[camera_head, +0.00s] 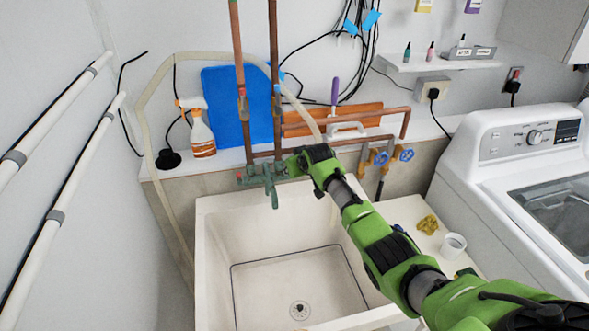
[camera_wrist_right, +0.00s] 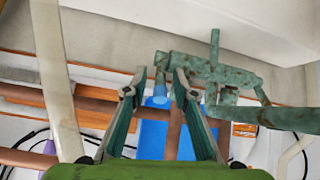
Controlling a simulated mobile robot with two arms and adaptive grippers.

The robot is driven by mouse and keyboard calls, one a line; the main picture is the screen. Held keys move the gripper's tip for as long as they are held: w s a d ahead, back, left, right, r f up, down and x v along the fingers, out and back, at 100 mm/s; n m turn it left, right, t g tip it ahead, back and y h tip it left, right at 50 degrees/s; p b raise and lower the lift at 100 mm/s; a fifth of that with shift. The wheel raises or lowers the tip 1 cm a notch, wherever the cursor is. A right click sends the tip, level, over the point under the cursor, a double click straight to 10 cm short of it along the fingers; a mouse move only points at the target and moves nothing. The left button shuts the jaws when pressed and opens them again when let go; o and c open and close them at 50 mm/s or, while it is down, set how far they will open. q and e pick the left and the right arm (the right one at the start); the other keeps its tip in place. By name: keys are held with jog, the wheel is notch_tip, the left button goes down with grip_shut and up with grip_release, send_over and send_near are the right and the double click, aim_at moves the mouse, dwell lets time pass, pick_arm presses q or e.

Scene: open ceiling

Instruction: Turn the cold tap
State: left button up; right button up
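A weathered green tap fixture (camera_head: 262,174) is mounted above the back of the sink. Its spout points down, and a small red mark shows at its left end. My right gripper (camera_head: 291,164) is at the fixture's right end and hides part of it. In the right wrist view the picture is turned over, and the fixture (camera_wrist_right: 205,72) is at upper right. There my right gripper (camera_wrist_right: 157,80) is open. A short green stem with a blue end, seemingly the cold tap handle (camera_wrist_right: 159,98), shows between the fingers; contact cannot be told. My left gripper is not in view.
The white sink (camera_head: 212,250) lies below, empty. Copper pipes (camera_head: 240,70), a blue board (camera_head: 222,105) and a spray bottle (camera_head: 200,130) are behind. Blue wheel valves (camera_head: 382,158) are right of the gripper. A washing machine (camera_head: 530,140) stands at right.

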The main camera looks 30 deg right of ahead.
jog(key=shift+r, duration=0.1)
jog(key=v, duration=1.2)
dwell(0.4)
